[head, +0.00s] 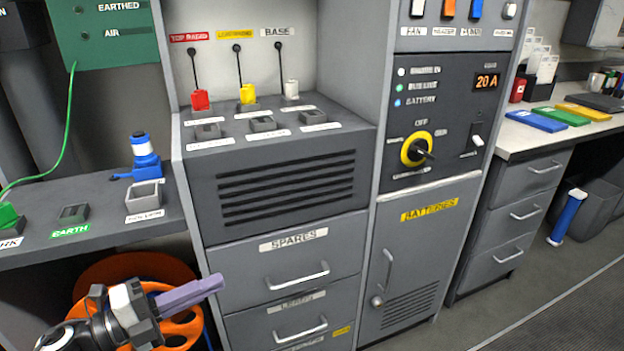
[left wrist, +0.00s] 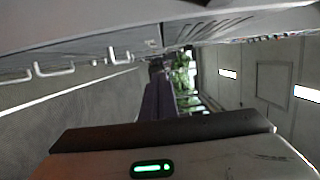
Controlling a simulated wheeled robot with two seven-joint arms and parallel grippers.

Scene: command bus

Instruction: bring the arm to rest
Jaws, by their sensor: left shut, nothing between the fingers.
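My left gripper (head: 190,294) is low at the left of the head view, in front of an orange reel and left of the drawers. Its purple fingers are shut together with nothing between them, and they point right. In the left wrist view the purple fingers (left wrist: 158,100) also show closed, with the aisle beyond them. The gripper appears apart from the drawer fronts. My right gripper is not in either view.
The spares drawer (head: 290,262) and the batteries cupboard (head: 425,250) are shut. A grey shelf (head: 80,200) holding a blue-and-white item (head: 145,155) juts out above the gripper. The orange reel (head: 135,268) is behind it. Open floor (head: 530,290) lies at the right.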

